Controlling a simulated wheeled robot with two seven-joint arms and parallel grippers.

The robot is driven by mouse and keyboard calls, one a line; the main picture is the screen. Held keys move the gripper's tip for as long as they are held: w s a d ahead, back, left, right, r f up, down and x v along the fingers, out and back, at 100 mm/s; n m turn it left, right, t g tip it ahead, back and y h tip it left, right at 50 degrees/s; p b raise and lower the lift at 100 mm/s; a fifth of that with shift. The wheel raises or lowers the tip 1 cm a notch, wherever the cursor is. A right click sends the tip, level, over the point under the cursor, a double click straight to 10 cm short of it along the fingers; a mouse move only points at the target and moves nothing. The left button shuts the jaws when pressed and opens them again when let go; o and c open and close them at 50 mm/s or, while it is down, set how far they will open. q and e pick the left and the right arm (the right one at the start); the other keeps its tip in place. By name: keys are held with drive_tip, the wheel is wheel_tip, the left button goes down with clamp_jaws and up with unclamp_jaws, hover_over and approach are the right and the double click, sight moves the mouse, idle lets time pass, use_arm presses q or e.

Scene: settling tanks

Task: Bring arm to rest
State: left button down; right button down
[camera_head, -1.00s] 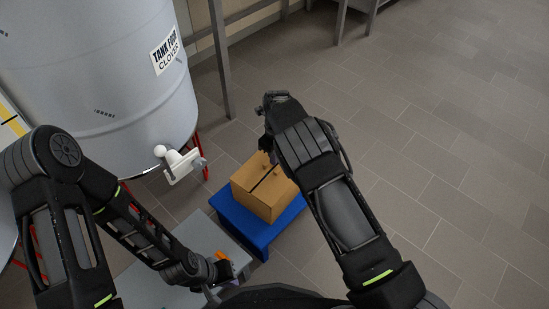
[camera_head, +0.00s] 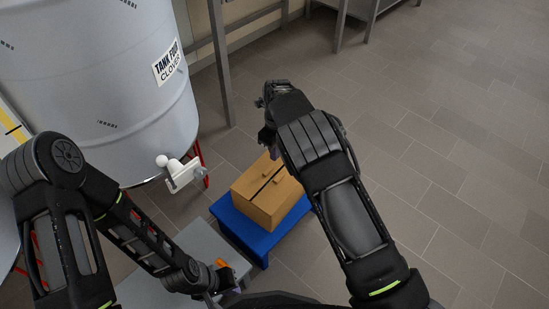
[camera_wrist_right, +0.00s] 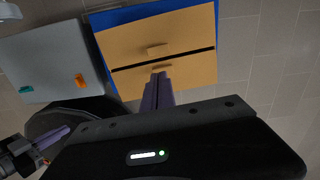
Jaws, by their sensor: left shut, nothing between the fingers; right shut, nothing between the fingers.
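My right arm reaches up the middle of the head view and bends over near the top. Its gripper shows in the right wrist view (camera_wrist_right: 160,80) with two purple fingers together, nothing between them. They appear in front of a closed cardboard box (camera_head: 270,197); I cannot tell the gap. My left arm comes in from the left and hangs down. Its gripper is mostly hidden at the bottom of the head view; its closed, empty purple fingers show at the lower left of the right wrist view (camera_wrist_right: 50,140).
The box stands on a blue stand (camera_head: 252,237). Beside it is a grey surface (camera_head: 205,240) with an orange piece (camera_head: 221,263). A large pale tank (camera_head: 90,90) with a white tap (camera_head: 180,173) stands at left. The floor (camera_head: 450,150) at right is clear.

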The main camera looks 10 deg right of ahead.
drive_tip(key=shift+r, duration=0.3)
